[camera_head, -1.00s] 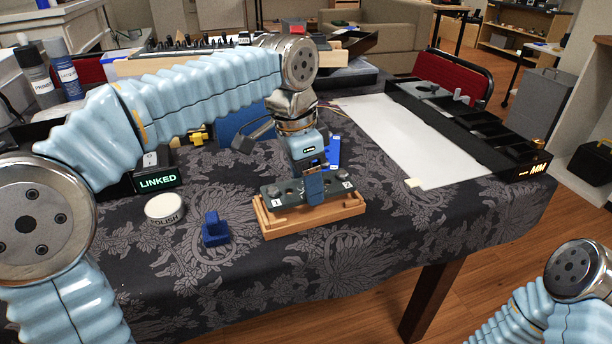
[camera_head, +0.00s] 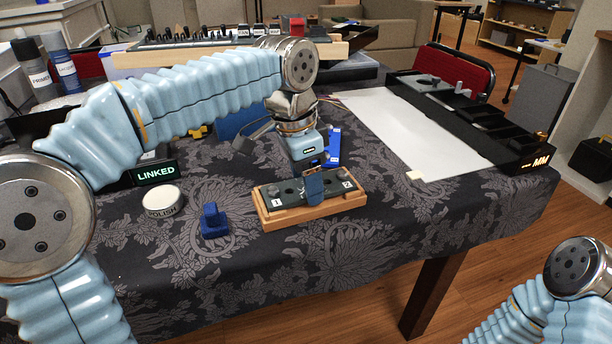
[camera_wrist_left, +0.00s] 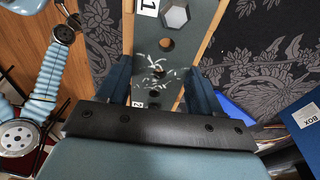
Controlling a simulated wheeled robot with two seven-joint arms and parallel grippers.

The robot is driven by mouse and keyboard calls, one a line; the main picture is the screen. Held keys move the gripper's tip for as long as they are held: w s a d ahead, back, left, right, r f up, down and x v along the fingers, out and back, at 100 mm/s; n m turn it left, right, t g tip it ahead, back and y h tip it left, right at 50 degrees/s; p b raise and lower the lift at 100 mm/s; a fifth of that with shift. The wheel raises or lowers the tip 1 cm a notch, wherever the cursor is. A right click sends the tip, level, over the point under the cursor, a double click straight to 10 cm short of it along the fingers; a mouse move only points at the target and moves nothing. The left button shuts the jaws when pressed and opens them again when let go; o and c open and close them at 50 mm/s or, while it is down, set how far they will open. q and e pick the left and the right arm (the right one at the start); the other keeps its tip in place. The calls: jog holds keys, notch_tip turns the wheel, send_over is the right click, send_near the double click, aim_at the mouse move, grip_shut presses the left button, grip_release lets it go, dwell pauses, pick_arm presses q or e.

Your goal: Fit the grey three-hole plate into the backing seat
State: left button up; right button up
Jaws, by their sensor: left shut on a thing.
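The dark grey plate (camera_head: 290,196) carries white labels 1 and 2 at its ends. It lies flat inside the light wooden backing seat (camera_head: 318,209), with its top near the seat's rim. My left gripper (camera_head: 315,187) points down and is shut on the plate's middle, one blue finger on each long side. Wooden seat edges (camera_wrist_left: 128,30) show along both sides. Whether the plate touches the seat floor is hidden. My right gripper is out of view.
A blue block with a knob (camera_head: 213,222) and a round white POLISH tin (camera_head: 161,200) stand left of the seat. A blue object (camera_head: 333,146) lies behind the gripper. A white sheet (camera_head: 410,135) and a black tray (camera_head: 470,120) are at right. The cloth in front is clear.

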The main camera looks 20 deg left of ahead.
aim_at(296, 189)
pick_arm(q)
jog(key=shift+f, duration=0.15)
jog(key=o, duration=1.2)
notch_tip(296, 189, up, 14)
jog(key=s+a+p, duration=0.1)
jog(key=p, duration=0.2)
jog(key=shift+a+f, duration=0.15)
jog(key=shift+a, duration=0.2)
jog(key=shift+s, duration=0.15)
